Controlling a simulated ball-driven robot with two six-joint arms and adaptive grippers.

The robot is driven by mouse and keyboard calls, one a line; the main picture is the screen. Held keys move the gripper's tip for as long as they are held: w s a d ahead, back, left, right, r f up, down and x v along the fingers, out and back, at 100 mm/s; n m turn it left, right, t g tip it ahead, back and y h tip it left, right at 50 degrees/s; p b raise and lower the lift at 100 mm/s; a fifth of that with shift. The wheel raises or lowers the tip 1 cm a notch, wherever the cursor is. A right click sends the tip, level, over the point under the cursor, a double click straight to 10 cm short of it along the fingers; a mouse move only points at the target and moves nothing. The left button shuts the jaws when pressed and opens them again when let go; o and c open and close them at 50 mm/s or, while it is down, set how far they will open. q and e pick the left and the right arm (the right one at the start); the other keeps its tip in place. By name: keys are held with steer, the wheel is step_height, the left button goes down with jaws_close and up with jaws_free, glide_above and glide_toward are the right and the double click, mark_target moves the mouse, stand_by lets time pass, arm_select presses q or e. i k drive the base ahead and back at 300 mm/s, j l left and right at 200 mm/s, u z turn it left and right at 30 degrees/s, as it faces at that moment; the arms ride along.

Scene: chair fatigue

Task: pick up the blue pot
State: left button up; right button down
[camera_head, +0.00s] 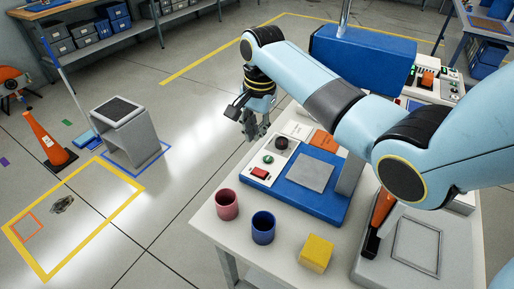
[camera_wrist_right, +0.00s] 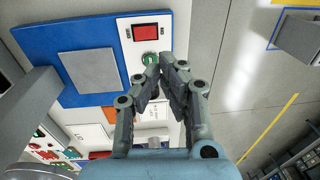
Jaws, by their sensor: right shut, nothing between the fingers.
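The blue pot (camera_head: 263,228) stands upright on the white table (camera_head: 213,237), near its front left edge. It sits between a pink pot (camera_head: 227,204) and a yellow block (camera_head: 316,253). My right gripper (camera_head: 252,128) is up beyond the table's far left edge, well away from the blue pot. It is shut and empty. In the right wrist view my right gripper (camera_wrist_right: 165,66) shows its fingers together, in front of the control panel. The blue pot is not in the right wrist view. My left gripper is not in either view.
A blue machine base with a grey plate (camera_head: 310,172) and a control panel with a red switch (camera_head: 260,173) stands behind the pots. An orange-handled tool (camera_head: 382,208) is at the right. A cone (camera_head: 47,140) and a grey stool (camera_head: 126,128) stand on the floor.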

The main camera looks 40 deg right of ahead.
mark_target(262, 223)
steer(key=k+j, duration=0.8)
